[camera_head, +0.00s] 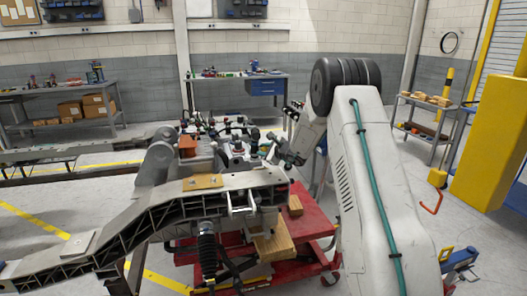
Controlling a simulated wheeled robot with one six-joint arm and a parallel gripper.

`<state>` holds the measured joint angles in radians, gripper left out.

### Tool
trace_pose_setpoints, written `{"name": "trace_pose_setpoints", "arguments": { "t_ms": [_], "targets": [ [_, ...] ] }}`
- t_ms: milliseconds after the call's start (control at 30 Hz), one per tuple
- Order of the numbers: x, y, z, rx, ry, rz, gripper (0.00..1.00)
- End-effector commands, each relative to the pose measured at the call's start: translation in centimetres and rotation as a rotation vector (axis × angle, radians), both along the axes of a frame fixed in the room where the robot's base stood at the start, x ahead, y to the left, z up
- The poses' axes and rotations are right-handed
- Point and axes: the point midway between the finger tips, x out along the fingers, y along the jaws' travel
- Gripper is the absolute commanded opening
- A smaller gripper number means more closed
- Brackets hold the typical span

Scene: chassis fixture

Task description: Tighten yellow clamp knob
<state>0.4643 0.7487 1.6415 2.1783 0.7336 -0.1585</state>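I cannot pick out a yellow clamp knob with certainty. A small flat yellow piece (203,182) lies on top of the grey chassis frame (130,215). A yellow loop-shaped part (445,254) shows at the lower right beside a blue fitting (461,259); I cannot tell if it is a knob. My white arm rises at the right and bends down to the left. My gripper (284,155) is at the arm's end, above the right end of the chassis frame. It is small and dark among other parts, so its fingers and any contact are unclear.
A red cart (312,222) with wooden blocks (272,245) stands under the chassis. A cluster of mechanical parts fills the space behind the frame. Workbenches (238,86) line the back wall. A large yellow post (490,140) stands at the right. Grey floor is open at the back right.

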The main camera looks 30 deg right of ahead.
Motion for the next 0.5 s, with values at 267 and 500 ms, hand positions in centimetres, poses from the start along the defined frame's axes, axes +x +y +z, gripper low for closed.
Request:
{"name": "trace_pose_setpoints", "arguments": {
  "t_ms": [267,500],
  "targets": [
    [0.01,0.18,-0.02,0.024,-0.006,-0.015,0.05],
    [-0.01,0.06,-0.02,0.125,-0.035,-0.089,0.05]
  ]
}}
